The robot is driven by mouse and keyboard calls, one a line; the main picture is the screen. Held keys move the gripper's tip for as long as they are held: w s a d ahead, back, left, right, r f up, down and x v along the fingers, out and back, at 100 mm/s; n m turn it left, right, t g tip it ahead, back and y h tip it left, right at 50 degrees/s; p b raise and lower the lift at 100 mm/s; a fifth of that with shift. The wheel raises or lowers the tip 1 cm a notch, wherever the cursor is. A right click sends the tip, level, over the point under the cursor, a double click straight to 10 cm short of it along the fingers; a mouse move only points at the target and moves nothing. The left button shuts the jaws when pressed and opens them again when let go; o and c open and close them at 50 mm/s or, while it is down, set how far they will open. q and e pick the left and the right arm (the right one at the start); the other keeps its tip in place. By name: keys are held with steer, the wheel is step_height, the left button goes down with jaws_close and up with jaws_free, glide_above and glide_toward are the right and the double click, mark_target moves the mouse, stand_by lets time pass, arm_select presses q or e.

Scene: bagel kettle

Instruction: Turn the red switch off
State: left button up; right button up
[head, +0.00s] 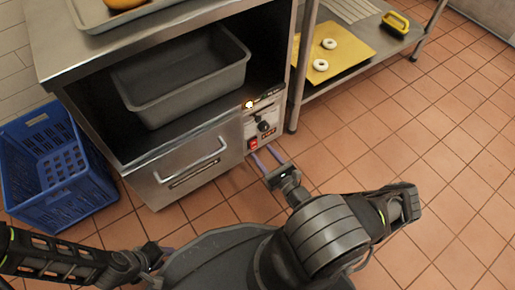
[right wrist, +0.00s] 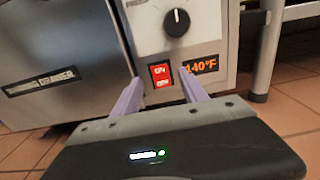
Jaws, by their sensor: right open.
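The red switch (head: 253,144) is on the lower part of the kettle unit's control panel, below a black knob (head: 263,126). In the right wrist view the red switch (right wrist: 161,76) is a rectangular rocker with white lettering, beside a lit display (right wrist: 201,65) reading 140°F. My right gripper (head: 264,157) is open and empty in front of the panel. In the right wrist view its purple fingers (right wrist: 160,90) stand apart, on either side of the switch's lower part; contact cannot be told. My left gripper (head: 163,252) is low at the left, mostly hidden by my body.
A drawer with a handle (head: 184,160) is left of the panel, beneath a grey bin (head: 185,80). A blue crate (head: 50,165) sits on the floor at left. A shelf at right holds a yellow board (head: 345,50) with two bagels. The tiled floor at right is clear.

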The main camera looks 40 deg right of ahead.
mark_target(254, 143)
steer(key=shift+w+b, duration=0.6)
steer(key=shift+w, duration=1.6)
steer(key=shift+c, duration=0.4)
jaws_close()
